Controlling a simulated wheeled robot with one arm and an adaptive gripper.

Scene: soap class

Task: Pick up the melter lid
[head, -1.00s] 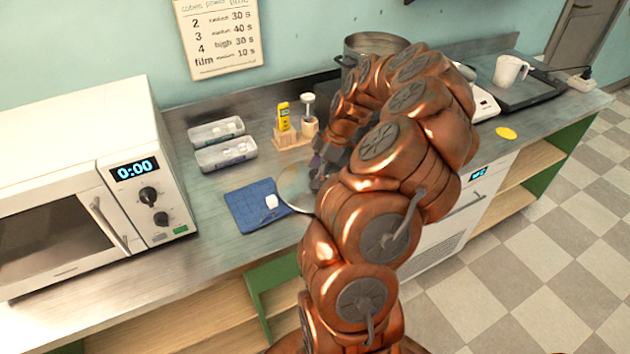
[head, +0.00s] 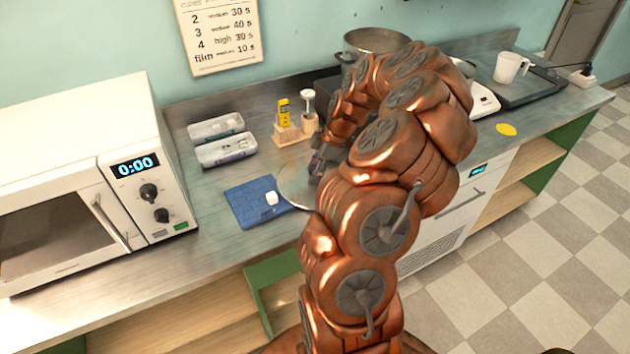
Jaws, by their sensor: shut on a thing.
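The melter lid (head: 294,187) is a round, see-through disc with a thin rim, beside the right edge of a blue cloth on the counter. My arm hides its right part. My gripper (head: 317,170) is at the lid's upper right side, shut on it. The fingertips and the exact grip point are mostly hidden behind my arm. I cannot tell whether the lid touches the counter or is slightly above it.
The blue cloth (head: 246,208) bears a small white block (head: 271,198). Behind are two trays (head: 226,158) and a wooden stand (head: 287,135) with a yellow tool. A microwave (head: 85,185) is left. A metal pot (head: 370,42) stands behind my arm.

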